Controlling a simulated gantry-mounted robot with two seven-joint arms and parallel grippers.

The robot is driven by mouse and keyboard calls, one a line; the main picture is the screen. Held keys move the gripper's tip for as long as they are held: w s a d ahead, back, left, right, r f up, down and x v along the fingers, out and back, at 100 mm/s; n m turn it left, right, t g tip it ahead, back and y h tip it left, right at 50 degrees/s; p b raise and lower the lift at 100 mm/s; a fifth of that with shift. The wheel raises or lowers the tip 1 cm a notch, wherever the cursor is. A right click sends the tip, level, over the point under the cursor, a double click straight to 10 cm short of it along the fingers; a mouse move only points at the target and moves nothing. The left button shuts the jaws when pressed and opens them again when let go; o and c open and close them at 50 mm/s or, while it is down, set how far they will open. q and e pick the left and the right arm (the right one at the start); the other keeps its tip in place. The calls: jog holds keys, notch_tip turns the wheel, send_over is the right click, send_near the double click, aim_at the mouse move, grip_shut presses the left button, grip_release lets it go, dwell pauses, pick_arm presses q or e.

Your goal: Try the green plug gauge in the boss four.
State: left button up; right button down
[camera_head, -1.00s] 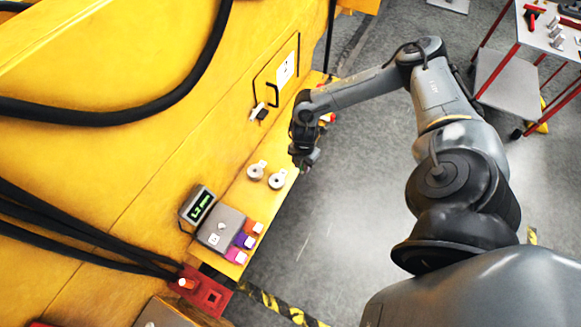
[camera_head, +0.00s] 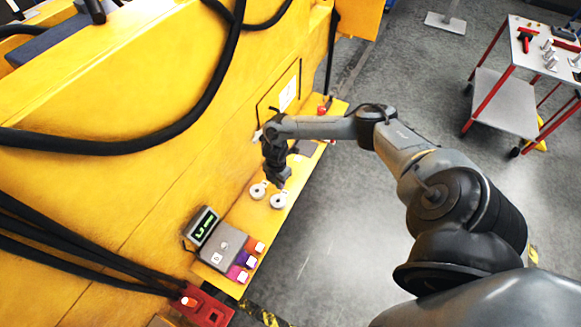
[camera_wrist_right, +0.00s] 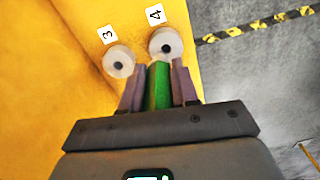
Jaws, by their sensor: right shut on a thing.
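My right gripper (camera_wrist_right: 158,88) is shut on the green plug gauge (camera_wrist_right: 157,86), which shows between its two fingers in the right wrist view. Boss four (camera_wrist_right: 166,43), a pale round ring with a dark bore, lies just beyond the gauge's tip, beside a label "4" (camera_wrist_right: 155,14). Whether the tip touches it cannot be told. In the head view the right gripper (camera_head: 279,180) hangs over the yellow ledge just behind boss four (camera_head: 279,200). The gauge is not clear in that view. My left gripper is not in view.
Boss three (camera_wrist_right: 118,62) sits left of boss four with its label "3". On the yellow ledge (camera_head: 236,217) stand a grey case (camera_head: 222,246), a display with green digits (camera_head: 202,226) and several coloured blocks (camera_head: 246,262). A yellow wall (camera_head: 180,130) rises on the left.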

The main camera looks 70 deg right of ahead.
jog(key=f+b, duration=0.1)
jog(key=a+f+b, duration=0.1)
jog(key=f+b, duration=0.1)
jog(key=a+f+b, duration=0.1)
jog(key=f, duration=0.1)
jog(key=shift+s+f, duration=0.2)
dwell(0.3)
dwell(0.4)
jog(key=shift+f+b, duration=0.4)
jog(key=shift+b, duration=0.05)
dwell(0.3)
dwell(0.7)
jog(key=shift+f, duration=0.4)
jog(key=shift+f+b, duration=0.35)
jog(key=shift+b, duration=0.15)
dwell(0.4)
